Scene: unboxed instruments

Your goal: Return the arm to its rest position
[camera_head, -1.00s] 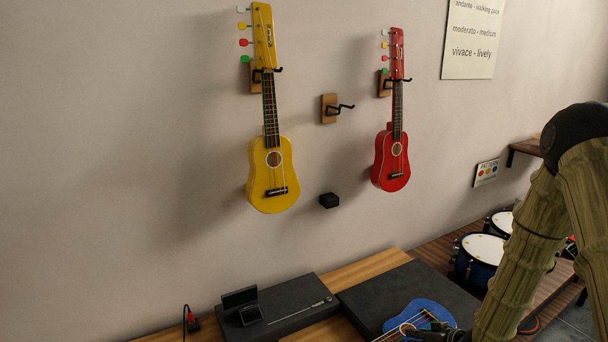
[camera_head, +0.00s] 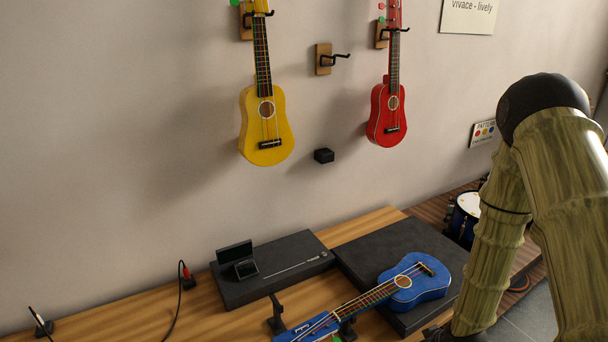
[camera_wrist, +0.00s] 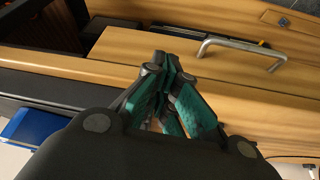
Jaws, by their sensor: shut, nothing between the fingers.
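My arm shows at the right of the head view, bent at a dark elbow, its lower link reaching down to the bottom edge. In the wrist view my gripper (camera_wrist: 170,95) is shut with nothing between its green-padded fingers. A wooden front with a metal bar handle (camera_wrist: 235,48) lies beyond the fingertips. In the head view the lower end of my arm is near the bottom edge, right of and below a blue ukulele (camera_head: 420,288), and the fingers cannot be made out there.
The blue ukulele lies with its body on a dark mat (camera_head: 380,240) and its neck on black supports. A black case (camera_head: 290,268) lies on the wooden bench (camera_head: 210,305). Yellow (camera_head: 265,130) and red (camera_head: 387,112) ukuleles hang beside an empty hook (camera_head: 335,58). A drum (camera_head: 465,218) stands right.

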